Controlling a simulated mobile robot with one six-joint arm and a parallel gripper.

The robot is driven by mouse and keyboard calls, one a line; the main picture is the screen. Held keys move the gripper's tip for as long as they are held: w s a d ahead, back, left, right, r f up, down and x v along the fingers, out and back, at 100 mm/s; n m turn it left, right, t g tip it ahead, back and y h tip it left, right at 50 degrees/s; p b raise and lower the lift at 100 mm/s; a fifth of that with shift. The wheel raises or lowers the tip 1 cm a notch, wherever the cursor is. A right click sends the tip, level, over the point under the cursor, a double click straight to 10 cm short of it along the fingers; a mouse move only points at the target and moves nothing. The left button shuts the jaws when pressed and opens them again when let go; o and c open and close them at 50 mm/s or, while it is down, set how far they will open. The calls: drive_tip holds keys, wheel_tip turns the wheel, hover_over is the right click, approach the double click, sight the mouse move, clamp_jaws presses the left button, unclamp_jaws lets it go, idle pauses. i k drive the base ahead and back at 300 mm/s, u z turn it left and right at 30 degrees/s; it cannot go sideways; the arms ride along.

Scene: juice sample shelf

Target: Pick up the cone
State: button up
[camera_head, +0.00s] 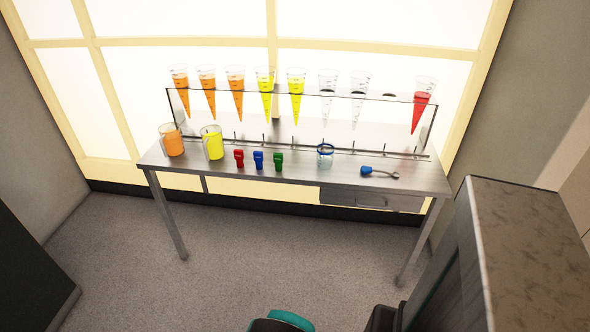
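A row of cones hangs in a clear rack (310,91) above the steel table. From left, three hold orange liquid: the first cone (181,92), second cone (208,93) and third cone (236,94). Two hold yellow: one cone (265,96) and its right neighbour (296,96). Two look clear: one cone (327,97) and another (358,98). A cone with red liquid (420,106) hangs at the far right, beyond a dark slot without a cone. My gripper is not in view.
On the table (300,176) stand an orange jug (172,141), a yellow jug (212,143), red (239,158), blue (258,159) and green (278,161) small items, a clear cup (325,155) and a blue-handled tool (378,172). A cabinet (525,255) stands at right. Open floor lies in front.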

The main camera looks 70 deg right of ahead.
sight(425, 86)
drive_tip(key=u, duration=0.35)
drive_tip(key=k, duration=0.55)
drive_tip(key=z, duration=0.75)
drive_tip(key=i, duration=0.6)
drive_tip(key=z, duration=0.6)
